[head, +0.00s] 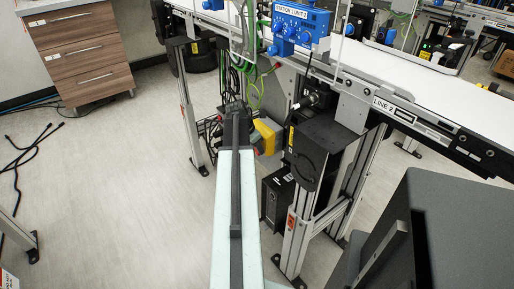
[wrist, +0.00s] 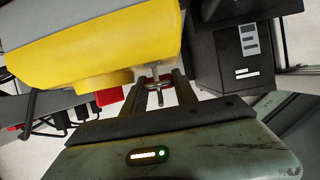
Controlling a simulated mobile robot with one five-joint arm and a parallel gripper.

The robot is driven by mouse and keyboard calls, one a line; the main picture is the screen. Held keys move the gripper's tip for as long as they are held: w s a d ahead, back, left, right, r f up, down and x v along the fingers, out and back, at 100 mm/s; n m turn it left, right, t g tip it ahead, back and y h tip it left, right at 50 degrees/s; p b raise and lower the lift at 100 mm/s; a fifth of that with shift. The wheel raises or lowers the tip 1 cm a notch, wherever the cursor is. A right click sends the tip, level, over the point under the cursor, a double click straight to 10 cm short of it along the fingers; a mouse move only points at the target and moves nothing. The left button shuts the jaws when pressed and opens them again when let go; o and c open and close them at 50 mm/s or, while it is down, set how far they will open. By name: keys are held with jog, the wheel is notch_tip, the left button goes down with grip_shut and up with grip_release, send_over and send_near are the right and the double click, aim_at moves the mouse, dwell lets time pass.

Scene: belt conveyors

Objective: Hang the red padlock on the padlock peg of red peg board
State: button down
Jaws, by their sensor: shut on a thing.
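My gripper (wrist: 160,82) points at a large yellow housing (wrist: 95,45) in the wrist view. Its dark fingers are shut on a small piece of bare metal with a little red around it. This looks like part of the red padlock (wrist: 154,81), but most of it is hidden by the fingers and the housing. The head view shows my arm reaching toward the yellow housing (head: 268,137) under the conveyor; the fingertips are hidden there. I cannot make out the red peg board or its padlock peg in either view.
A red block (wrist: 109,96) shows left of the fingers. The conveyor (head: 430,85) runs above on aluminium legs (head: 325,215). A black box (head: 278,195) stands below it. A wooden drawer cabinet (head: 80,50) is back left. Cables (head: 25,155) lie at far left; the left floor is mostly clear.

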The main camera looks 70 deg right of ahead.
jog(key=c, duration=1)
grip_release()
jog(key=shift+f, duration=0.1)
jog(key=shift+o, duration=0.2)
jog(key=shift+w, duration=0.1)
jog(key=p+v, duration=0.7)
jog(key=v, duration=0.1)
jog(key=shift+a+f, duration=0.1)
